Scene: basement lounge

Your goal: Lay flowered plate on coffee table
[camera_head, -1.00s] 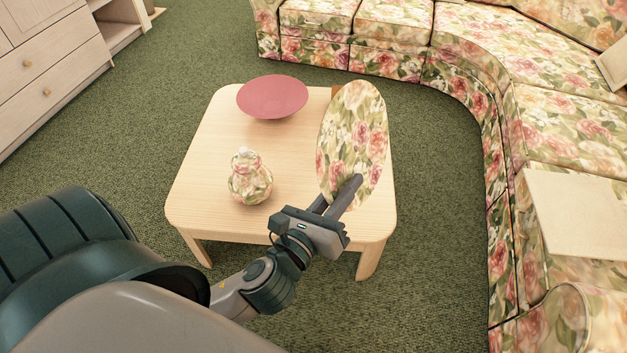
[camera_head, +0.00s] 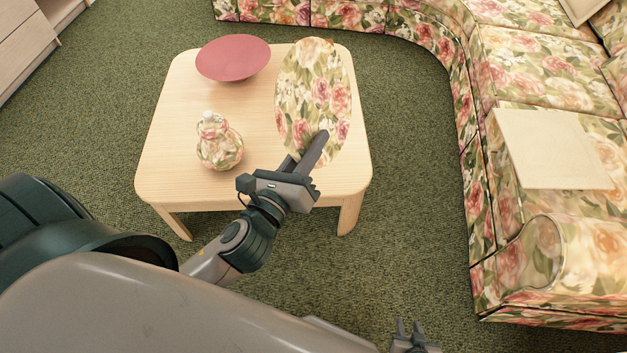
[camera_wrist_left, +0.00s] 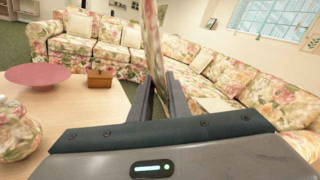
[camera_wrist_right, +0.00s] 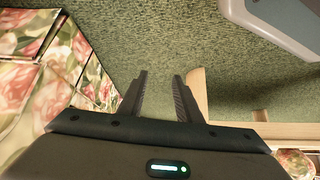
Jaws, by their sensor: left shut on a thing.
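The flowered plate (camera_head: 315,85), with pink and cream roses, is gripped at its near edge by my left gripper (camera_head: 308,150). In the left wrist view the plate (camera_wrist_left: 154,45) stands edge-on and nearly upright between the fingers. In the head view it overlaps the right part of the pale wooden coffee table (camera_head: 170,130). Whether its lower edge touches the tabletop cannot be told. My right gripper (camera_head: 412,335) is at the bottom of the head view, away from the table. Its fingers are apart and empty in the right wrist view (camera_wrist_right: 160,80).
A pink plate (camera_head: 233,58) lies at the table's back left. A flowered jar (camera_head: 219,145) stands at the front left. A small brown box (camera_wrist_left: 100,78) sits behind the flowered plate. A flowered sofa (camera_head: 540,70) curves around the back and right. The table's middle is clear.

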